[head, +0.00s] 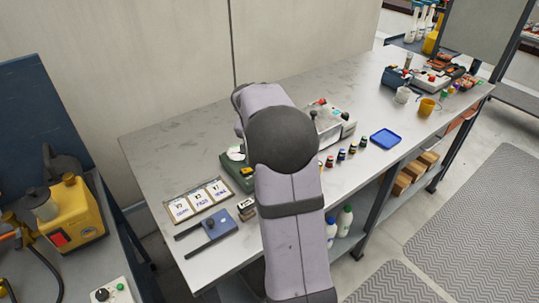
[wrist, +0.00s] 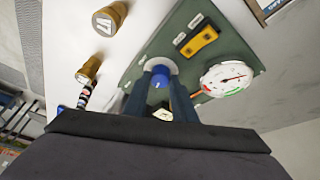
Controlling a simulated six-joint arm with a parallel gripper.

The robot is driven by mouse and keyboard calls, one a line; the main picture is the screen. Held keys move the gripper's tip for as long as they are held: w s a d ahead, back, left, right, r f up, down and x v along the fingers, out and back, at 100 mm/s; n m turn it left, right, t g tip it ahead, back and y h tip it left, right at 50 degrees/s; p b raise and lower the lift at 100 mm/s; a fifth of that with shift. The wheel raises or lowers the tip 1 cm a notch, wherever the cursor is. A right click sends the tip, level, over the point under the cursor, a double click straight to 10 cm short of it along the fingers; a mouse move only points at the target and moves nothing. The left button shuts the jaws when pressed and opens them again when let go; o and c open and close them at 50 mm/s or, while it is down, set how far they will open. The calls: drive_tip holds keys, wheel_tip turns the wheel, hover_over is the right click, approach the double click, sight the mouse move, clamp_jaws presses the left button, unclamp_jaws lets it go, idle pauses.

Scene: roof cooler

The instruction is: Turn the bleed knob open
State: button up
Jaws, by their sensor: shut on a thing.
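A green panel (wrist: 158,45) carries a round blue knob (wrist: 160,82) on a pale round collar (wrist: 160,64); I take this knob to be the bleed knob. My gripper (wrist: 161,86) has its two dark blue fingers on either side of the knob and is shut on it. A white dial gauge (wrist: 225,77) with a red needle sits on the panel to the right. A yellow piece with a dark inset (wrist: 197,40) is above. In the head view the green unit (head: 231,171) shows left of my arm, which hides the gripper and knob.
Two brass-coloured caps (wrist: 109,18) (wrist: 88,69) stand left of the panel. On the grey bench (head: 160,150) lie a label board (head: 197,200), a blue flat tool (head: 210,228), several small bottles (head: 341,155) and a blue tray (head: 386,139). The back left of the bench is bare.

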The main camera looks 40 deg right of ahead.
drive_tip(key=shift+w+m+g, duration=0.1)
drive_tip(key=shift+m+g, duration=0.4)
drive_tip(key=shift+m, duration=0.9)
drive_tip(key=o, duration=1)
drive_tip(key=shift+r, duration=0.1)
drive_tip(key=b+v, duration=0.1)
drive_tip(key=v, duration=0.6)
drive_tip(key=shift+a+r, duration=0.1)
drive_tip(key=shift+a, duration=0.1)
